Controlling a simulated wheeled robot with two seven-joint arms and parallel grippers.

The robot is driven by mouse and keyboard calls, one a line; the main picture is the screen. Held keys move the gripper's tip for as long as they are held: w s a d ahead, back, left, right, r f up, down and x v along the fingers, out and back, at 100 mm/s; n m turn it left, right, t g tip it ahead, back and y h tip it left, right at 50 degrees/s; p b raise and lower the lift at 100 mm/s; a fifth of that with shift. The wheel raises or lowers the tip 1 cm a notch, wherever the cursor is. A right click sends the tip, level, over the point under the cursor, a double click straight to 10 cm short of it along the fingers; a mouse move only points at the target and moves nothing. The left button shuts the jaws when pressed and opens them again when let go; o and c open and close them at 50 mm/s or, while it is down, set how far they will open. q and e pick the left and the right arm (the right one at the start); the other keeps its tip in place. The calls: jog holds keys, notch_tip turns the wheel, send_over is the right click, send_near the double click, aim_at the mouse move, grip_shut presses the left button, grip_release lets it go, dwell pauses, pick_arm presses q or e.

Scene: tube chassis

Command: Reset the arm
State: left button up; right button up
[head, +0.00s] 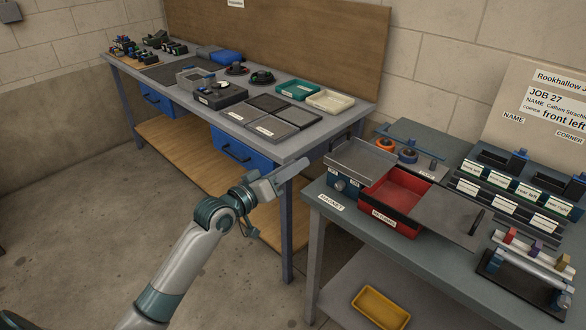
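My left arm comes in from the bottom left, grey and teal. My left gripper (288,177) is raised in front of the near corner of the long back table, pointing right. It appears apart from the tables. I see no object in it, but its fingers overlap in this view and I cannot tell whether they are open or shut. My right gripper is not in view.
The back table (287,150) holds trays, a grey box and small parts. The right bench (345,222) holds a red open box (405,189), labelled racks and a job board (540,115). A yellow tray (381,307) lies below. Floor at left is clear.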

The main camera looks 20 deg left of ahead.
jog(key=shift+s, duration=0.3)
